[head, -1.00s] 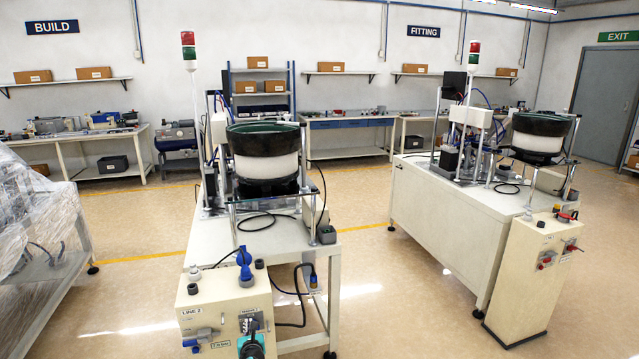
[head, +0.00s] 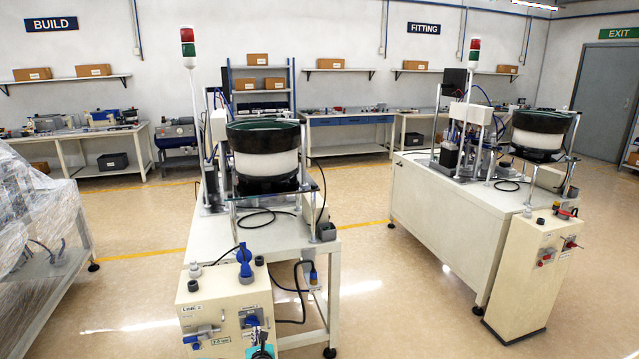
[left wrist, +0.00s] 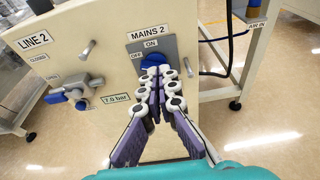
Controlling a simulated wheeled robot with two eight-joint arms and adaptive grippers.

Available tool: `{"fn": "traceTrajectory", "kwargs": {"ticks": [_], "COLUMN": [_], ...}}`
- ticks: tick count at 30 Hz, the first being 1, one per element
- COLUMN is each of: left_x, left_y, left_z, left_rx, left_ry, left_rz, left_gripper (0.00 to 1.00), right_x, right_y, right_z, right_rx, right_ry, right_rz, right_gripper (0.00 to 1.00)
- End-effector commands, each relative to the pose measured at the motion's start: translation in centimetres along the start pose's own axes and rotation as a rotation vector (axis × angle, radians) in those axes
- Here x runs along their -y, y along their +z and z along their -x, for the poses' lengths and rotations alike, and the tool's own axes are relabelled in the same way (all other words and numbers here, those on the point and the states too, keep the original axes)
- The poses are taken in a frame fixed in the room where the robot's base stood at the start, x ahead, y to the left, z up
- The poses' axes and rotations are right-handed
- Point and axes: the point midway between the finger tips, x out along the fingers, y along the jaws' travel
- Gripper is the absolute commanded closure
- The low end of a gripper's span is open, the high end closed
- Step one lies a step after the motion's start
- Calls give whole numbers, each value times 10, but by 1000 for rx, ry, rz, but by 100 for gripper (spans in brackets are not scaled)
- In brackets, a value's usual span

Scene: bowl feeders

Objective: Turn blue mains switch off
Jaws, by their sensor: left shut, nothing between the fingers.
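The blue mains switch (left wrist: 152,61) sits on a grey plate (left wrist: 177,46) marked MAINS 2, with ON above and OFF to the upper left. In the head view the blue switch (head: 252,321) shows on the front of the cream box. My left gripper (left wrist: 160,72) is shut and empty, its fingertips together just in front of the switch and hiding its lower part. I cannot tell whether they touch it, or exactly how the knob is turned. In the head view the left gripper (head: 263,346) is at the bottom edge, below the switch. My right gripper is out of view.
Left of the switch, the LINE 2 valve (left wrist: 72,93) has a blue handle, with a 7.0 bar label (left wrist: 115,98) between. A blue connector (head: 245,262) stands on the cream box (head: 205,297). A bowl feeder (head: 263,150) stands behind. A second station is at right.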

Motion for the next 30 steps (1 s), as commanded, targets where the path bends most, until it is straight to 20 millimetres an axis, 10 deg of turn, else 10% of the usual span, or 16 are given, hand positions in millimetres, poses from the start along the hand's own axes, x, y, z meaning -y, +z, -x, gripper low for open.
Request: {"fn": "traceTrajectory", "kwargs": {"ticks": [18,30], "left_x": [-2,-2], "left_y": [16,17], "left_z": [-61,-68], "left_rx": [0,0], "left_ry": [3,2], "left_rz": [0,1], "left_gripper": [100,100], "right_x": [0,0], "right_y": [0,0], "right_z": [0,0], "right_rx": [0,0], "right_ry": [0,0], "right_rz": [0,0], "right_gripper": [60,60]}}
